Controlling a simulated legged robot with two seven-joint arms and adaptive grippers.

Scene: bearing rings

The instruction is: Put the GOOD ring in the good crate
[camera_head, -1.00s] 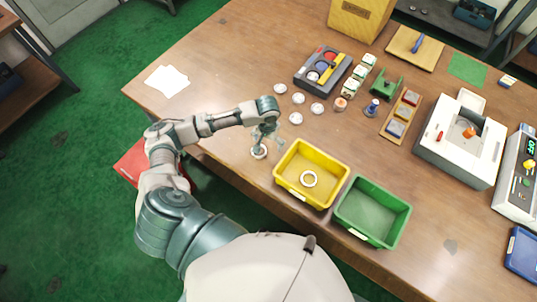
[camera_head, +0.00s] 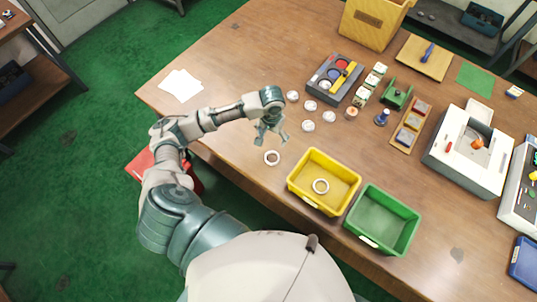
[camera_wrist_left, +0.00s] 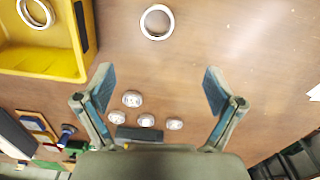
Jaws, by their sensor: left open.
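A pale ring (camera_head: 272,164) lies flat on the table to the left of the yellow crate, and also shows in the left wrist view (camera_wrist_left: 157,38). A second pale ring (camera_head: 321,193) lies inside the yellow crate (camera_head: 303,193), whose corner shows in the left wrist view (camera_wrist_left: 50,66). The green crate (camera_head: 362,238) stands to its right and is empty. My left gripper (camera_head: 271,141) is open and empty above the table, apart from the loose ring; its spread fingers show in the left wrist view (camera_wrist_left: 158,72). My right gripper is out of view.
Several small round white pieces (camera_head: 308,126) lie beyond the gripper. Behind them stand a dark tray (camera_head: 333,79), a green fixture (camera_head: 397,93) and a white machine (camera_head: 468,150). White paper (camera_head: 181,85) lies at the left. The table between paper and rings is clear.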

